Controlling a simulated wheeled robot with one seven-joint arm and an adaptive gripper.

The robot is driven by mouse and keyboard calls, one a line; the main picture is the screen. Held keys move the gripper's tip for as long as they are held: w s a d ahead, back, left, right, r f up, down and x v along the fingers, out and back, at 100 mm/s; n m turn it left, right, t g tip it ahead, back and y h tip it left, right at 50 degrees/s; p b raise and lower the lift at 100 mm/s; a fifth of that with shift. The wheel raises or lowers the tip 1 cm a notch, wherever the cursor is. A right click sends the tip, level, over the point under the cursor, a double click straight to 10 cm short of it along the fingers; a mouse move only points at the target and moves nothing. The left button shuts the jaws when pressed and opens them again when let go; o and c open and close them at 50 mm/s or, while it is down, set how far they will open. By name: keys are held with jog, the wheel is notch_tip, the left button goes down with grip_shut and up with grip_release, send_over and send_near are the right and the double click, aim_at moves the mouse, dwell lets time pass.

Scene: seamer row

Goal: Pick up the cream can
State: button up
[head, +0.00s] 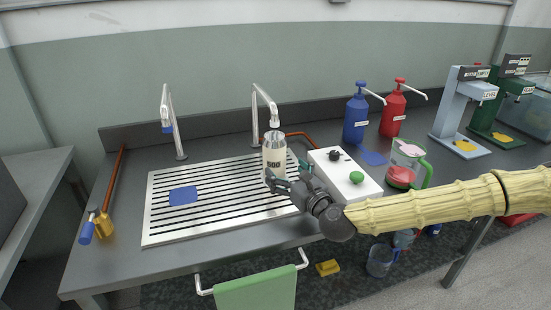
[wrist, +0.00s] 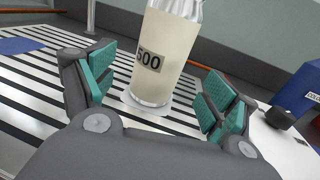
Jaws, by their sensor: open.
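My gripper (head: 288,178) is at the near right side of the can. In the wrist view my gripper (wrist: 158,92) is open, with teal pads on either side, and the can stands just beyond and between them. I cannot tell whether any pad touches it.
A white box (head: 345,173) with black and green knobs stands close right of the can. Two taps rise behind, the right one (head: 264,105) over the can. A blue cloth (head: 183,195) lies on the left of the grid (head: 225,212). Pump bottles and a jug (head: 405,165) stand right.

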aim_at(275, 159)
jog(key=shift+p+x, duration=0.35)
jog(key=shift+x, duration=3.1)
jog(key=shift+r, duration=0.1)
jog(key=c, duration=1.2)
